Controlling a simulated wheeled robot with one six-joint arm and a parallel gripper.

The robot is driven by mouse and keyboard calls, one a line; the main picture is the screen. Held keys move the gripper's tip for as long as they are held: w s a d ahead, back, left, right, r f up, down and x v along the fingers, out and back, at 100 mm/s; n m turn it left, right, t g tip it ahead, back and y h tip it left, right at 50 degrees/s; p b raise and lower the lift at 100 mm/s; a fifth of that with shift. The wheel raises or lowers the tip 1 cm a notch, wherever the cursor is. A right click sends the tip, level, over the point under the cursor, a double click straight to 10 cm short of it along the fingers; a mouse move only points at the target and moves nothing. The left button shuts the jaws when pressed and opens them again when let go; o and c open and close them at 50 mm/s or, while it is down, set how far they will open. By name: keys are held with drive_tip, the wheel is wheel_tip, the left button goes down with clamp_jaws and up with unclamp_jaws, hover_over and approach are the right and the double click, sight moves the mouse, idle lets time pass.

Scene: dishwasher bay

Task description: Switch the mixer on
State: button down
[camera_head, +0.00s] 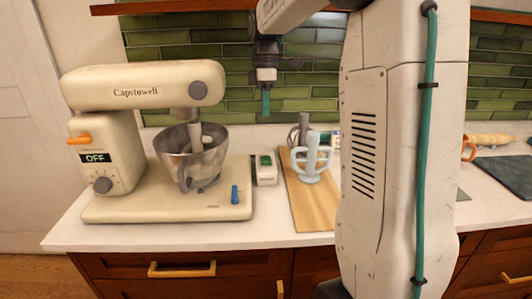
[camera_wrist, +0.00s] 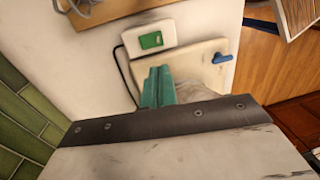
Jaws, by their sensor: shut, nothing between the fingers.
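The cream stand mixer (camera_head: 140,88) stands on the counter at left, its head lowered over a metal bowl (camera_head: 203,163). Its display (camera_head: 95,157) reads OFF. A knob (camera_head: 102,185) sits below the display, an orange lever (camera_head: 79,139) above it, and a blue lever (camera_head: 235,194) on the base. A small white box (camera_head: 267,177) with a green switch (camera_wrist: 151,40) lies just right of the mixer. My gripper (camera_head: 266,112) is shut and empty, pointing down in the air above the box area. Its green fingers (camera_wrist: 157,75) show in the wrist view, apart from the box.
A wooden board (camera_head: 311,208) with a pale blue beater attachment (camera_head: 311,160) and a metal whisk (camera_head: 300,128) lies right of the box. A dark cable (camera_wrist: 124,70) runs from the box. Green tiles (camera_head: 180,50) back the counter. The front counter strip is clear.

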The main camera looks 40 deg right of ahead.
sight(267, 162)
drive_tip(key=shift+f, duration=0.1)
drive_tip(key=f, duration=0.4)
drive_tip(key=s+f, duration=0.1)
drive_tip(key=f, duration=0.4)
drive_tip(key=a+f, duration=0.1)
drive_tip(key=f, duration=0.3)
drive_tip(key=shift+s+f, duration=0.2)
drive_tip(key=shift+f, duration=0.15)
